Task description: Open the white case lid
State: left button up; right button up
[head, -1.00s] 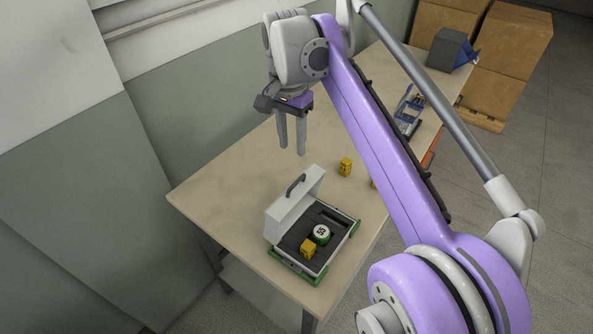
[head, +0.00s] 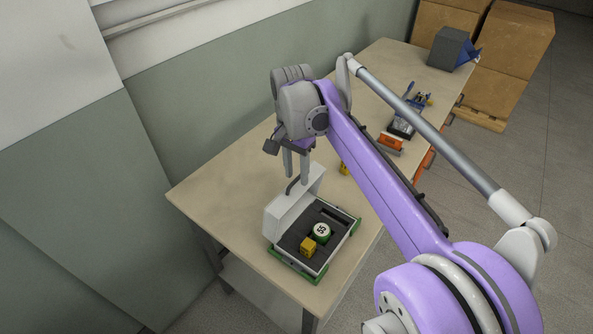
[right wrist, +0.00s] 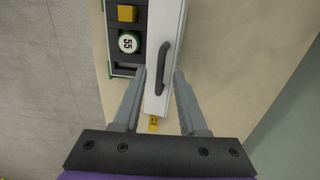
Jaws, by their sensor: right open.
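The white case (head: 325,251) stands on the table with its lid (head: 290,210) raised upright and a dark handle (head: 293,184) on the lid's outer side. In its dark foam lie a yellow block (head: 308,246) and a green-and-white round piece marked 55 (head: 322,232). My right gripper (head: 296,181) is open and empty, pointing down close behind the lid. In the right wrist view the lid (right wrist: 172,50) and handle (right wrist: 163,70) lie between and beyond the fingers (right wrist: 160,73); I cannot tell whether they touch. My left gripper is not in view.
The case sits on a green-edged base near the front of the wooden table (head: 215,190). A small yellow block (head: 344,168) stands beyond it. Tools (head: 405,120) and an orange item (head: 391,142) lie farther back. Cardboard boxes (head: 505,50) stand behind. The table left of the case is clear.

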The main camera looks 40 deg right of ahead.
jog(key=shift+c, duration=0.4)
grip_shut()
dwell(0.9)
